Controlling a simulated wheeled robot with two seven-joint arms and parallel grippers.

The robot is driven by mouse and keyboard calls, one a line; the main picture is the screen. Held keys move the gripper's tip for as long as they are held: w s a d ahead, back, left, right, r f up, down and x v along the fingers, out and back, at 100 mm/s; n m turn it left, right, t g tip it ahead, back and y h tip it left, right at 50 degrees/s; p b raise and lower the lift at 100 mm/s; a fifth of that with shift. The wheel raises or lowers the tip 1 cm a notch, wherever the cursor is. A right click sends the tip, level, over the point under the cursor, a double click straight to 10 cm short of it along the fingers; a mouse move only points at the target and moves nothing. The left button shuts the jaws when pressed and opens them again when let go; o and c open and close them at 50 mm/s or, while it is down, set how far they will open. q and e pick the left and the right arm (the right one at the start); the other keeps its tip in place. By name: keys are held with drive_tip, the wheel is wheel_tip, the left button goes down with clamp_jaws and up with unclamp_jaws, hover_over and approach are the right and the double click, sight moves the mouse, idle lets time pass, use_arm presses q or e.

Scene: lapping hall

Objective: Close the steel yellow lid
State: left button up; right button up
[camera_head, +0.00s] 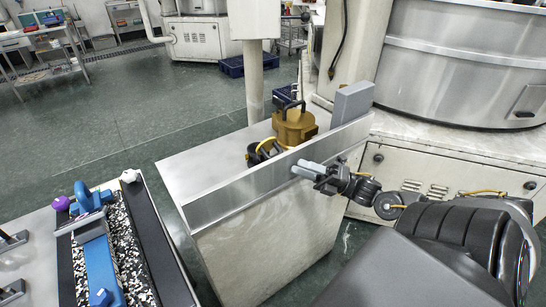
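A brass-yellow lid-like piece (294,127) with a dark handle on top stands on the steel-topped cabinet (200,168), near its back right. I cannot tell how the two are joined. My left gripper is out of view.
A grey block (352,103) stands upright at the cabinet's right end. A large round steel machine (465,60) is behind at right. A bench with a blue tool (100,265) is at lower left. Green floor (110,130) is open at left.

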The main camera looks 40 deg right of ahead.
sight(273, 157)
drive_tip(key=x, duration=0.7)
drive_tip(key=shift+w+r, duration=0.1)
drive_tip(key=shift+w, duration=0.1)
drive_tip(key=shift+w+a+r, duration=0.15)
drive_tip(key=shift+w+a, duration=0.3)
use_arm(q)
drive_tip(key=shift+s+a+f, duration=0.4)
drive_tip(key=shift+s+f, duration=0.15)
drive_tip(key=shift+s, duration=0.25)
use_arm(e)
drive_tip(key=shift+w+a, duration=0.1)
drive_tip(key=c, duration=0.7)
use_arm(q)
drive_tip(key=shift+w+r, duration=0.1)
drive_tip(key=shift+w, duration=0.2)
use_arm(e)
clamp_jaws()
use_arm(q)
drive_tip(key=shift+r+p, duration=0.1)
drive_tip(key=shift+p, duration=0.25)
use_arm(e)
drive_tip(key=shift+r, duration=0.1)
